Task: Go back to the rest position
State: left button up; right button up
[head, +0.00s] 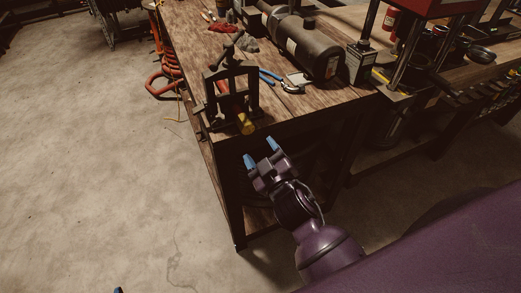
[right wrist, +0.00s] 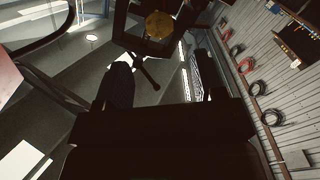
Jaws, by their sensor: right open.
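The dark hose crimper (head: 210,97) stands at the near corner of the wooden workbench. An orange-red hose with a yellow end (head: 245,125) passes through it and sticks out toward me; the round yellow end also shows in the right wrist view (right wrist: 158,23), inside the crimper's dark frame. My right gripper (head: 261,152) is open and empty, with blue fingertips apart. It is in front of the bench's near edge, just below the yellow end and apart from it. Only a blue tip of my left gripper (head: 118,290) shows at the bottom edge; its jaws are cut off.
A press with a red top (head: 437,8) stands at the right. An orange coiled hose (head: 168,58) hangs left of the bench. The concrete floor at left is clear.

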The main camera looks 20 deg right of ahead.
jog(key=shift+f, duration=0.1)
dwell(0.3)
jog(key=s+d+f+m+g, duration=0.2)
jog(key=s+d+f+g, duration=0.1)
jog(key=s+d+f, duration=0.2)
jog(key=s+d+f+m+g, duration=0.3)
jog(key=s+d+f, duration=0.2)
jog(key=s+f, duration=0.5)
jog(key=shift+d+f+m+h, duration=0.2)
jog(key=shift+f+m+h, duration=0.15)
jog(key=shift+f, duration=0.25)
